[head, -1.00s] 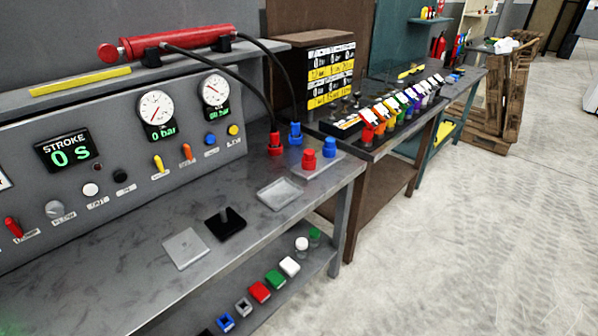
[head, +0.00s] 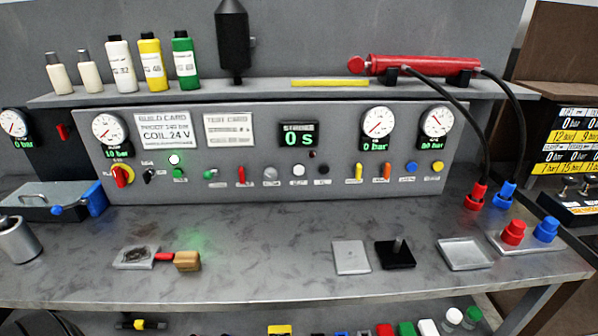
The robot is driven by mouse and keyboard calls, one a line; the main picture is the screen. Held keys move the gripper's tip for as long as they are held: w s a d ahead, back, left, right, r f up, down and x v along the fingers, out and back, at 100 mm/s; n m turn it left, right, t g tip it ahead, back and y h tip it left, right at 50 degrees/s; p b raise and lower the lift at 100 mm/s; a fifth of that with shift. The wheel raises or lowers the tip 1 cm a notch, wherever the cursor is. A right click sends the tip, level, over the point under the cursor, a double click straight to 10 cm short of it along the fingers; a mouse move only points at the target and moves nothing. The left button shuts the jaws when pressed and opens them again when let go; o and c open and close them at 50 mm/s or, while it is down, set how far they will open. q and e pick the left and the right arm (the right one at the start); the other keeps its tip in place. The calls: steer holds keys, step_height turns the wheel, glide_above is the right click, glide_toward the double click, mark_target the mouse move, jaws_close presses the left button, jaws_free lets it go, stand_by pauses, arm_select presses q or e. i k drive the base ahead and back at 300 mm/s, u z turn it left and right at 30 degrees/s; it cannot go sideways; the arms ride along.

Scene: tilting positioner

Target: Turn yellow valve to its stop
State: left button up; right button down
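A small yellow lever (head: 359,172) stands on the grey sloped control panel (head: 330,188), below a round gauge (head: 377,122). It looks roughly upright. An orange lever (head: 387,172) is just to its right. A round yellow knob (head: 437,167) sits at the panel's right end, beside a blue knob (head: 411,167). The labels under them are too small to read. Neither of my grippers is in view.
Hoses from the red cylinder (head: 425,67) hang right of the panel. The bench before the levers is mostly clear.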

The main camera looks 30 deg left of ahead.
mark_target(358, 167)
steer(key=u, duration=0.2)
steer(key=k, duration=0.35)
steer(key=z, duration=1.05)
steer(key=k, duration=1.05)
steer(key=z, duration=1)
steer(key=i, duration=2.15)
steer(key=u, duration=1.45)
steer(key=i, duration=0.8)
steer(key=u, duration=0.8)
